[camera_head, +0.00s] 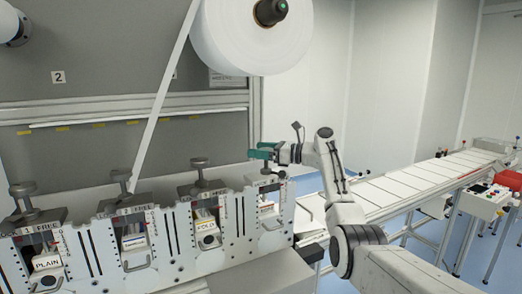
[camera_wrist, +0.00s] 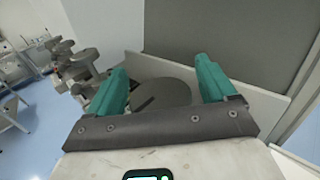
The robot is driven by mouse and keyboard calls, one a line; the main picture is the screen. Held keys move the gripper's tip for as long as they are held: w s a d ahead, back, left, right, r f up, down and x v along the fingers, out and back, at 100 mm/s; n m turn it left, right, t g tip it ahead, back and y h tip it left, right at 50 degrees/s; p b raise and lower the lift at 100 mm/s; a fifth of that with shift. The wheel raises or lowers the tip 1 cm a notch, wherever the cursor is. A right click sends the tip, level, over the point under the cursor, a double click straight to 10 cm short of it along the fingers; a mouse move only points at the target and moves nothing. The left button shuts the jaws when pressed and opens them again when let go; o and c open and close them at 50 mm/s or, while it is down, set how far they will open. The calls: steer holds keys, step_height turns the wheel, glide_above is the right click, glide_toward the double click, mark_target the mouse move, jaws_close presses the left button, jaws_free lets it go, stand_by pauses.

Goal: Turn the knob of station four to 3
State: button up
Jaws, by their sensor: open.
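The knob of station four is a round grey disc (camera_wrist: 165,93) with a dark line on its top, seen between my fingers in the wrist view. No numbers around it are readable. My gripper (camera_wrist: 161,66) is open, with one teal finger on each side of the disc; I cannot tell whether they touch it. In the head view my gripper (camera_head: 263,153) is at the top of the rightmost station (camera_head: 270,240), and its fingers hide most of the knob there.
Three other stations with mushroom-shaped knobs, the nearest of them (camera_head: 200,163), stand in a row to the left. A white paper roll (camera_head: 250,35) hangs above with its web (camera_head: 163,95) running down. A conveyor (camera_head: 400,188) and a control box (camera_head: 484,200) are at the right.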

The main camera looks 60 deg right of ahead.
steer(key=shift+c, duration=0.3)
steer(key=c, duration=0.9)
steer(key=shift+r+h+p, duration=0.15)
steer(key=shift+h+p, duration=0.15)
steer(key=shift+p, duration=0.45)
